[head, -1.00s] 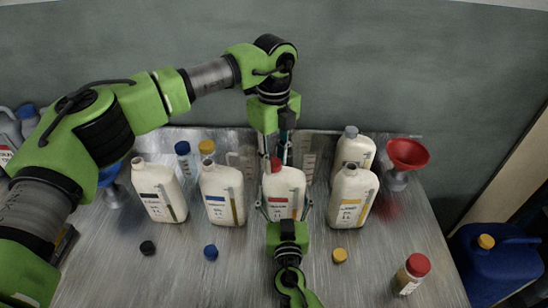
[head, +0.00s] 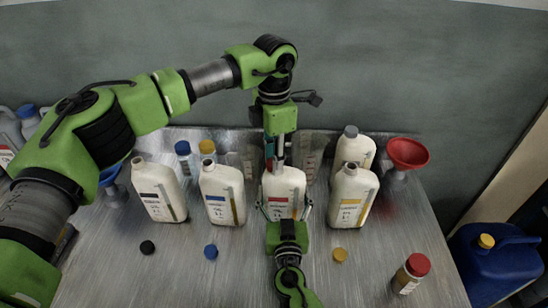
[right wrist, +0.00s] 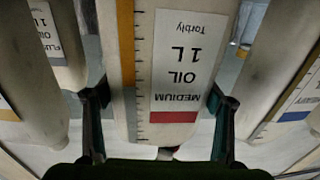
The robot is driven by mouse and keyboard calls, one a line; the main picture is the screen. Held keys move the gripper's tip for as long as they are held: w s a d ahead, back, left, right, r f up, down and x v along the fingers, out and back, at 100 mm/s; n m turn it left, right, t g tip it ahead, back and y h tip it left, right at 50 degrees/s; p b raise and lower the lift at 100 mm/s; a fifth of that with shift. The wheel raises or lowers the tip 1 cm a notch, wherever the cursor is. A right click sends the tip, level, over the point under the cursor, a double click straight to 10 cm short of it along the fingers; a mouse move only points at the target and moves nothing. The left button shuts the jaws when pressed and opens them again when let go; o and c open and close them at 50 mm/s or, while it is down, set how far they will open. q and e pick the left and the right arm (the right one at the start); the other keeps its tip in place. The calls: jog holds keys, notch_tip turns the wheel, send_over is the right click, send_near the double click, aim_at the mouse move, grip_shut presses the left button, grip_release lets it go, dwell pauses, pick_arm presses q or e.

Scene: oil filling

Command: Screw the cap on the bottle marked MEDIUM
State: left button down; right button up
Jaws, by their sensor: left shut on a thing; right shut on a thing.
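The MEDIUM bottle is a cream bottle with a red label (head: 283,190), upright in the middle of the table. In the right wrist view the MEDIUM bottle (right wrist: 170,60) appears upside down. My right gripper (head: 286,207) is shut on its body from the front, one finger on each side. My left gripper (head: 276,158) points straight down over the bottle's mouth, shut on the red cap. Only a sliver of the red cap (head: 270,165) shows beside the fingers. The fingers hide the neck, so I cannot tell how the cap is seated.
Cream bottles with black (head: 160,193), blue (head: 222,195) and yellow (head: 352,197) labels stand on both sides. Loose black (head: 147,247), blue (head: 210,252) and yellow (head: 340,255) caps lie in front. A red-lidded jar (head: 411,273) stands front right, a red funnel (head: 407,153) back right.

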pick_arm(q)
jog(key=m, duration=0.5)
jog(key=shift+m, duration=0.4)
jog(key=c, duration=1.7)
grip_release()
jog(key=shift+r, duration=2.3)
jog(key=shift+c, duration=0.3)
